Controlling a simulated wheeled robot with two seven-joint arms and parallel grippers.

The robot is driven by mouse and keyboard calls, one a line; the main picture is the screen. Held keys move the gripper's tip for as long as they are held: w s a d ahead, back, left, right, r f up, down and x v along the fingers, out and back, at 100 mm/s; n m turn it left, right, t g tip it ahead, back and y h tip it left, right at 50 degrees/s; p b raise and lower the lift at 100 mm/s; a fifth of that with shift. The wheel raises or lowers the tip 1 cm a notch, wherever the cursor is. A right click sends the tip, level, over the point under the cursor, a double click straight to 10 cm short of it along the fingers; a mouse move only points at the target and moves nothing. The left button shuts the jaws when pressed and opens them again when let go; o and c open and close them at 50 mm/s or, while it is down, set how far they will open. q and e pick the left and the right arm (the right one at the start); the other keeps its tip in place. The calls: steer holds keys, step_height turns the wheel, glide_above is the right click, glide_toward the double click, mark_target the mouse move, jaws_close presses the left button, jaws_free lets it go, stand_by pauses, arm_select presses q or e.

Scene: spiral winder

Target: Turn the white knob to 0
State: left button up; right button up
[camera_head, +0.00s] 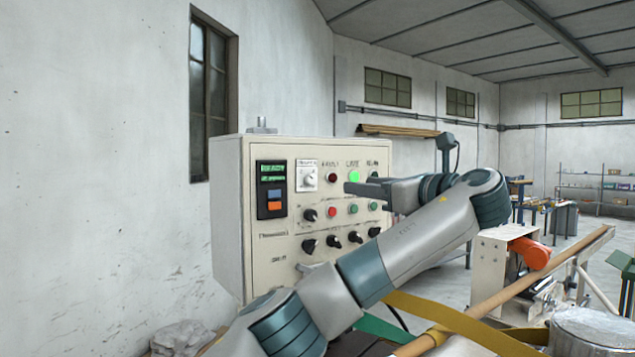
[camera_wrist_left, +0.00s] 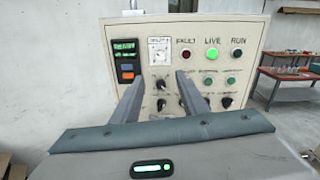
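The white knob (camera_head: 308,178) sits on a white square plate in the upper row of a beige control panel (camera_head: 262,240). It also shows in the left wrist view (camera_wrist_left: 160,54), above and between my finger tips. The marks on its dial are too small to read. My left gripper (camera_head: 350,188) is in front of the panel, to the right of the knob in the head view and apart from it. In the left wrist view its two fingers (camera_wrist_left: 158,84) stand apart with nothing between them. My right gripper is not in view.
A display unit (camera_head: 271,189) is left of the knob. A red lamp (camera_head: 332,178) and a lit green lamp (camera_head: 354,176) are right of it. Black knobs (camera_head: 309,215) and buttons lie below. A winding machine with a long tube (camera_head: 540,278) stands at the right.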

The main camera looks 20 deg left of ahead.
mark_target(313, 180)
arm_select(q)
steer(key=p+x, duration=0.9)
steer(key=x, duration=0.7)
steer(key=shift+a+r, duration=0.1)
steer(key=shift+r, duration=0.1)
steer(key=shift+w+a+f+p, duration=0.2)
steer(key=shift+w+a+p, duration=0.25)
jaws_close()
